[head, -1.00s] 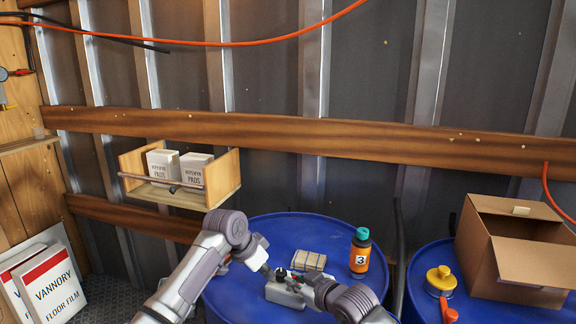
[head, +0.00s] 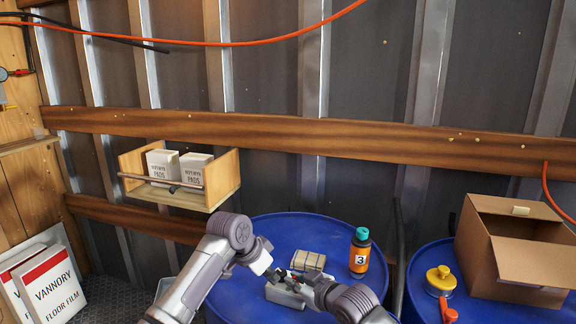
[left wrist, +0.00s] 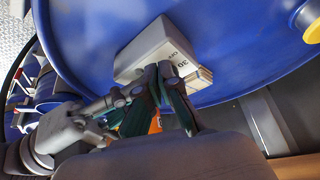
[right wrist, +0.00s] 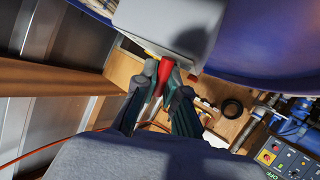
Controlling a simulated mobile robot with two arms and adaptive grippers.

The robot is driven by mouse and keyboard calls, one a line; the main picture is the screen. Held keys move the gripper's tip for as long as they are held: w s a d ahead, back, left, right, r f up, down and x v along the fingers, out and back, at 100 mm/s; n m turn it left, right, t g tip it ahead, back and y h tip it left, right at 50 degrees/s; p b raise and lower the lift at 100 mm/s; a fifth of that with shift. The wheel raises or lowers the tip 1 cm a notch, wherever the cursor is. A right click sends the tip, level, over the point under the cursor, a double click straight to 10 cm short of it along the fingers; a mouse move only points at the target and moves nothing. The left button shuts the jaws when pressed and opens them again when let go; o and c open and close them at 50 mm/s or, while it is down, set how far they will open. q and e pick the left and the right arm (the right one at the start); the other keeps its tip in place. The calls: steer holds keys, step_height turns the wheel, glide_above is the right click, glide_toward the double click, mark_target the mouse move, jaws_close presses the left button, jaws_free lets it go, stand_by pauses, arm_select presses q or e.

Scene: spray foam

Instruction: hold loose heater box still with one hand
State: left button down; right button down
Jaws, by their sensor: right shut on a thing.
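The pale grey heater box (head: 284,297) lies on the blue drum top, partly hidden by my grippers. In the left wrist view its corner (left wrist: 150,47) shows a white dial face marked "30" and "OFF". My left gripper (left wrist: 160,69) looks shut, its tips close to that dial side; I cannot tell whether they touch. My right gripper (right wrist: 162,72) is shut on a small red part (right wrist: 161,80) at the edge of the grey box, which also shows in the right wrist view (right wrist: 170,28). How the red part joins the box is hidden.
A tan strapped block (head: 308,261) and an orange bottle (head: 360,255) marked "3" stand behind the box. On the right drum are a yellow-topped item (head: 439,280) and an open carton (head: 515,250). A wooden wall tray (head: 180,194) holds white boxes.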

arm_select(q)
steer(key=shift+s+d, duration=0.15)
steer(key=shift+d, duration=0.25)
arm_select(e)
steer(key=shift+s+a, duration=0.1)
steer(key=shift+a, duration=0.1)
arm_select(q)
steer(key=shift+s+a, duration=0.15)
steer(key=shift+s, duration=0.15)
arm_select(e)
steer(key=shift+d, duration=0.1)
arm_select(q)
step_height(320, 180, up, 6)
steer(key=shift+a, duration=0.2)
steer(key=shift+s, duration=0.1)
arm_select(e)
steer(key=shift+d+f, duration=0.1)
arm_select(q)
steer(key=shift+w+a+f, duration=0.25)
steer(key=shift+w+f, duration=0.05)
steer(key=shift+f, duration=0.7)
steer(key=shift+w+a+f, duration=0.2)
steer(key=shift+w+f, duration=0.15)
steer(key=shift+f, duration=0.7)
steer(key=shift+w+a+f, duration=0.25)
steer(key=shift+w+f, duration=0.05)
steer(key=shift+f, duration=0.7)
steer(key=shift+w+d, duration=0.15)
steer(key=shift+d, duration=0.2)
